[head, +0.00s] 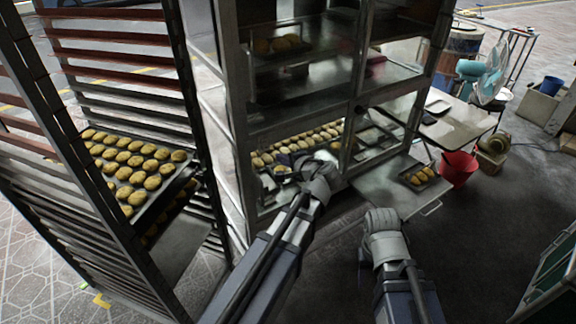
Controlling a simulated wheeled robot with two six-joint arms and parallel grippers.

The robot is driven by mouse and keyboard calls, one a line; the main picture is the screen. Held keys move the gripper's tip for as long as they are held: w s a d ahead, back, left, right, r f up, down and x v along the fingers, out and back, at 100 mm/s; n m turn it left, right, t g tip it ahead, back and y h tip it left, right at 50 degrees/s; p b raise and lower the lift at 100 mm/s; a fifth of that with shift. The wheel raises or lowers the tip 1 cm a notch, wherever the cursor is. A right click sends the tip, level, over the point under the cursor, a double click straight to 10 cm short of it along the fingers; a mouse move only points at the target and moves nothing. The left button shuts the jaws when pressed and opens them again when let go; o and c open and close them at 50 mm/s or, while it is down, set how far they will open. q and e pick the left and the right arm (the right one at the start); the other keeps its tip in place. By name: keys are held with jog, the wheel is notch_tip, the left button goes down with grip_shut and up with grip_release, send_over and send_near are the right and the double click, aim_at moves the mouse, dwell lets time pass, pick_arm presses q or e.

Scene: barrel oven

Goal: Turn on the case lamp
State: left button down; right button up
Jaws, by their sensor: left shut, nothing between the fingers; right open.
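The case is a metal-framed cabinet with glass panes (240,95) in the middle of the head view, with shelves of baked rolls. Its upper shelf is dim, and the lower level, with several rolls (305,142), looks brighter. I cannot pick out the lamp or its switch. My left gripper (281,171) is shut and empty at the case's lower front, close to the lower shelf; I cannot tell whether it touches anything. My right gripper (382,218) is open and empty in front of the lowered shelf or door, its fingers mostly hidden behind the wrist.
A tall rack (150,215) with a tray of rolls (135,165) stands at the left. A flat metal panel (385,190) juts out from the case, with a small tray of rolls on it. A red bucket (458,169), a table (455,125) and a fan (490,78) are right.

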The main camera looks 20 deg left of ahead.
aim_at(266, 149)
pick_arm(q)
jog(key=shift+r+b+x, duration=0.2)
jog(key=shift+x, duration=1.05)
jog(key=shift+r+b+x, duration=0.15)
jog(key=shift+b+x, duration=0.1)
jog(key=shift+x, duration=0.95)
jog(key=shift+r+b+x, duration=0.2)
jog(key=shift+x, duration=1.05)
jog(key=shift+w+a, duration=0.15)
jog(key=shift+a, duration=0.05)
jog(key=shift+w+a, duration=0.1)
jog(key=shift+a, duration=0.05)
